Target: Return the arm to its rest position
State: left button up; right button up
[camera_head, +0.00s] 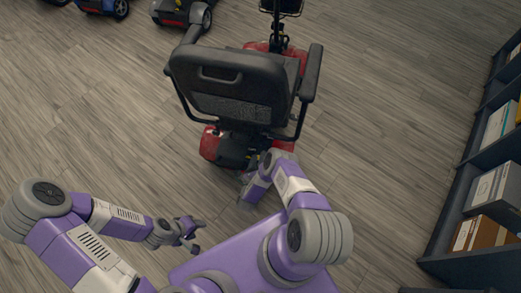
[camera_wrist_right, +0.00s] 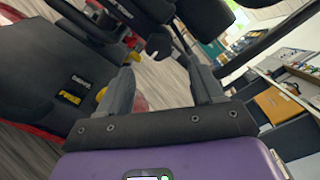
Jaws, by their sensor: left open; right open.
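My right arm reaches forward to just behind a red mobility scooter with a black seat (camera_head: 238,82). My right gripper (camera_head: 246,178) is at the scooter's rear, low by its red and black back end, and partly hidden by my arm in the head view. In the right wrist view my right gripper (camera_wrist_right: 160,80) has its two grey fingers apart with nothing held between them. Black scooter parts (camera_wrist_right: 60,85) fill the left of that view. My left gripper (camera_head: 189,232) is open and empty, over the floor in front of my body.
A dark shelf unit (camera_head: 462,185) with boxes stands along the right side. Other scooters (camera_head: 183,12) stand at the top left. The wooden floor (camera_head: 85,110) is clear left of the red scooter and between it and the shelf.

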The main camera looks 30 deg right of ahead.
jog(key=shift+s+a, duration=0.5)
jog(key=w+a+r+n+g+y+p, duration=0.3)
jog(key=a+r+n+y, duration=0.4)
jog(key=n+y, duration=0.7)
jog(key=s+a+r+n+g+y+p, duration=0.1)
jog(key=s+a+r+n+g, duration=0.1)
jog(key=s+n, duration=0.3)
jog(key=s+a+r+n+g+y+p, duration=0.1)
jog(key=s+a+r+n+g, duration=0.2)
jog(key=s, duration=0.5)
jog(key=s+a+r+n+g+p, duration=0.1)
jog(key=s+r+n+g, duration=0.3)
jog(key=n, duration=0.5)
jog(key=s+a+r, duration=0.1)
jog(key=s+r, duration=0.1)
jog(key=s, duration=0.1)
jog(key=shift+a+r+y, duration=0.25)
jog(key=shift+a+y, duration=0.15)
